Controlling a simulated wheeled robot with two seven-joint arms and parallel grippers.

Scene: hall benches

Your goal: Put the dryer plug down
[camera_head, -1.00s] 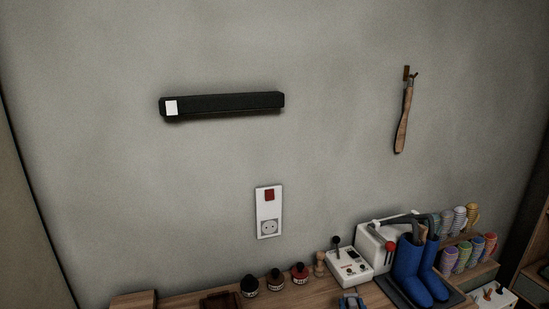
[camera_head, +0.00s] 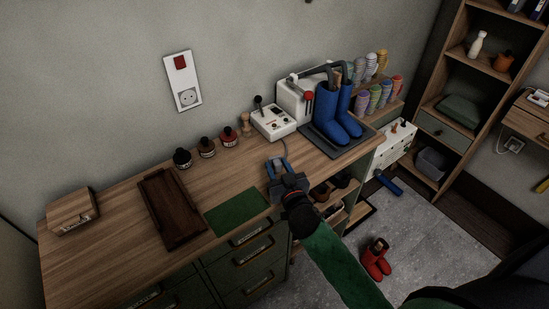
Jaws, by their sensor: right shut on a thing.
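My right gripper (camera_head: 278,164) reaches in from the lower right on its green-sleeved arm. It is over the right part of the wooden bench top (camera_head: 120,210), just in front of the white control box (camera_head: 273,122). Its jaws are shut on what seems to be the dryer plug, which the fingers mostly hide. A thin grey cord (camera_head: 285,147) runs from near the control box toward the jaws. The white boot dryer (camera_head: 291,97) stands behind, with blue boots (camera_head: 328,112) on it. A wall socket (camera_head: 188,97) with a red switch is on the left. My left gripper is not in view.
A green mat (camera_head: 236,212) lies bare left of my right gripper. A dark wooden tray (camera_head: 169,208), a wooden block (camera_head: 72,210) and several small jars (camera_head: 206,148) are farther left. Shelves (camera_head: 470,95) stand at right. Red boots (camera_head: 376,259) stand on the floor.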

